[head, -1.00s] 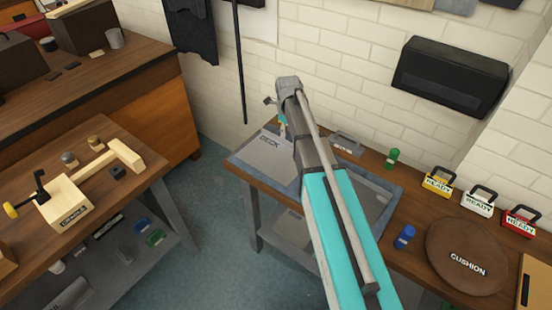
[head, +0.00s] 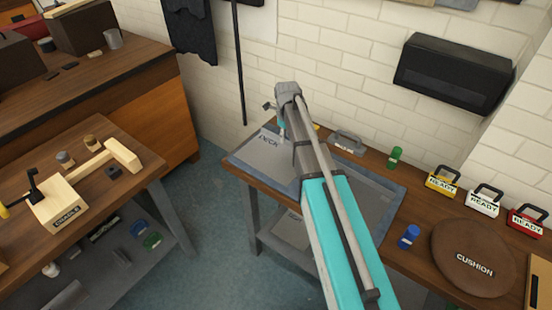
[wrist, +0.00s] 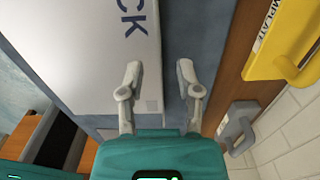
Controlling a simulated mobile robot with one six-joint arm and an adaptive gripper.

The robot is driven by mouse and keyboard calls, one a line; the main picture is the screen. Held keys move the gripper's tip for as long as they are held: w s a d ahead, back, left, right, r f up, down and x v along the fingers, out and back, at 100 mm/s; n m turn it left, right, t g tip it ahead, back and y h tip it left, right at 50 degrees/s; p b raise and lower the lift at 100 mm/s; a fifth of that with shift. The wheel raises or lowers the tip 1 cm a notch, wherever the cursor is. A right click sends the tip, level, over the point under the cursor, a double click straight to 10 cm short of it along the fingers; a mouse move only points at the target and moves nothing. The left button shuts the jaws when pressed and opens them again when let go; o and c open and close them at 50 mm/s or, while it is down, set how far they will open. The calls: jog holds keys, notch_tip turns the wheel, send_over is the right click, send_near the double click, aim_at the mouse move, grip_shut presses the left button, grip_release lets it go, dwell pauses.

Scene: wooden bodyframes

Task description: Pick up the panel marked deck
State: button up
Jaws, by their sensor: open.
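The deck panel (head: 258,155) is a flat light-grey sheet with dark blue lettering. It lies on the blue-grey mat (head: 384,196) on the right-hand bench. In the wrist view the panel (wrist: 85,50) fills the upper left, with only "CK" of its marking in sight. My gripper (wrist: 158,73) is open and empty, its fingers pointing at the panel's edge. The left finger overlaps the panel near that edge; the right finger is over the mat beyond it. How high the fingers are above the panel I cannot tell. In the head view my arm hides part of the panel and mat.
A yellow template (wrist: 285,65) and a grey handled piece (wrist: 238,127) stand near the wall, right of my gripper. Along the bench are a green cylinder (head: 395,158), a blue one (head: 409,237), a round cushion (head: 472,265) and handled "READY" blocks (head: 483,201).

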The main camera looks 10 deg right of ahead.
jog(key=shift+f+b, duration=0.8)
jog(key=shift+f, duration=0.3)
grip_shut()
